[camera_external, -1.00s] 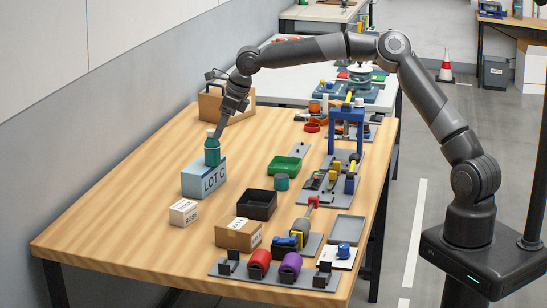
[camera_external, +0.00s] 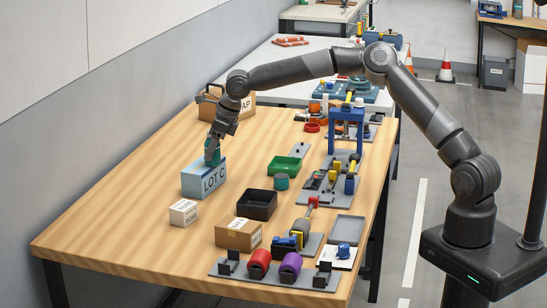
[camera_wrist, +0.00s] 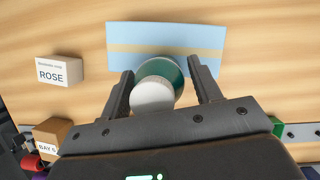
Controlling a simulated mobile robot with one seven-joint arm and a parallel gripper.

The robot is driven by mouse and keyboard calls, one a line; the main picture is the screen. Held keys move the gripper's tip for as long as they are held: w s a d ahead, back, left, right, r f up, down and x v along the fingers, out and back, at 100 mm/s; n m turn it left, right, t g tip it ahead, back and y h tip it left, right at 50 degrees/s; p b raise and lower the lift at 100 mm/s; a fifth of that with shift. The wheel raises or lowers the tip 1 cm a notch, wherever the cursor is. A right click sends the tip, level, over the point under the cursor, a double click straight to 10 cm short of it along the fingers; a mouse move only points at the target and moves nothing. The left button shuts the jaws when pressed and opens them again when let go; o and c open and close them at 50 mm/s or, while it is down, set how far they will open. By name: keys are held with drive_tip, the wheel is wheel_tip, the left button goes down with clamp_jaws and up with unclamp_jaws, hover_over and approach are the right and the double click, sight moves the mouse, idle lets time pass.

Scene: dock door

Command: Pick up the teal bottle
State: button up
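The teal bottle (camera_external: 214,158) with a white cap stands on top of the light blue LOT C box (camera_external: 203,184). In the wrist view, the bottle (camera_wrist: 173,70) and its white cap show between the two fingers of my gripper (camera_wrist: 161,70), with the box (camera_wrist: 210,40) beyond. My gripper (camera_external: 212,152) is open, its fingers on either side of the bottle, with small gaps showing. In the external view the fingers and wrist hide much of the bottle and its cap.
A small white ROSE box (camera_wrist: 59,72) sits near the blue box. A black tray (camera_external: 257,205), a green tray (camera_external: 284,166), a low teal round piece (camera_external: 281,182) and a cardboard box (camera_external: 238,235) lie to the right. A wooden carrier (camera_external: 240,108) stands behind. Bare tabletop (camera_external: 120,220) lies to the left.

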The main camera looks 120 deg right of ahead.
drive_tip(key=c, duration=1)
